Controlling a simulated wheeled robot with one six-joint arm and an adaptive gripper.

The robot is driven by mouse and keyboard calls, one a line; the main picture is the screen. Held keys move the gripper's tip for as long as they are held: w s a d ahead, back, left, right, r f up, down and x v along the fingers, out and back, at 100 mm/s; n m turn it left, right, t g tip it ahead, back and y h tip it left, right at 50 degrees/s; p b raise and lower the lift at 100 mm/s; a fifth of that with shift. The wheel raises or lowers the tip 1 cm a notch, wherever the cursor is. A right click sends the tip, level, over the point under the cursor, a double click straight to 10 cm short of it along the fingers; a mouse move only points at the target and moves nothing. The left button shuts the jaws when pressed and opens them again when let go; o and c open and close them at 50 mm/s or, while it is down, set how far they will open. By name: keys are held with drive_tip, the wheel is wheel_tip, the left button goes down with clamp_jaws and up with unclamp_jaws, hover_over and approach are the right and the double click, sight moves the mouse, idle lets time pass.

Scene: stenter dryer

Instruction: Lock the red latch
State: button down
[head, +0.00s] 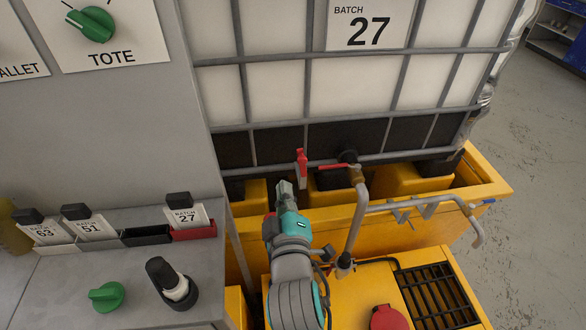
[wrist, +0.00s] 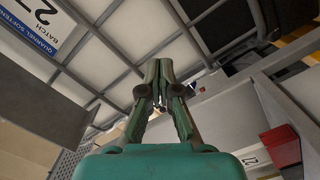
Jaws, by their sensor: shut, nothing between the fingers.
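A small upright red piece (head: 301,163), which looks like the latch, shows in the head view at the lower front of the caged tote. A red horizontal handle (head: 334,167) reaches from it to the brass-coloured valve (head: 357,174); I cannot tell whether the two red parts join. My gripper (head: 285,187) is just below and left of the upright red piece, apart from it in the picture. In the wrist view my gripper (wrist: 160,65) has its fingers together and empty, with the tote's cage bars beyond. The latch cannot be made out there.
The white tote (head: 275,90) stands in a yellow tray (head: 490,185). A grey pipe (head: 355,220) rises right of my arm, and a hooked rail (head: 425,203) runs further right. A grey console (head: 75,285) with green knobs and card holders is at left. Open floor (head: 540,140) lies at right.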

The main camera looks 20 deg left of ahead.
drive_tip(key=w+a+f, duration=0.2)
drive_tip(key=w, duration=0.9)
drive_tip(key=shift+a+f, duration=0.35)
drive_tip(key=shift+f, duration=0.05)
drive_tip(key=shift+w+d+r+m, duration=0.15)
drive_tip(key=shift+d+m, duration=0.2)
drive_tip(key=shift+m, duration=0.05)
drive_tip(key=w+d+f+m+g+y, duration=0.1)
drive_tip(key=w+d+f+m, duration=0.4)
drive_tip(key=d+m, duration=0.4)
drive_tip(key=w+m, duration=0.1)
drive_tip(key=m, duration=0.4)
drive_tip(key=shift+w+d+m, duration=0.25)
drive_tip(key=shift+d+m, duration=0.05)
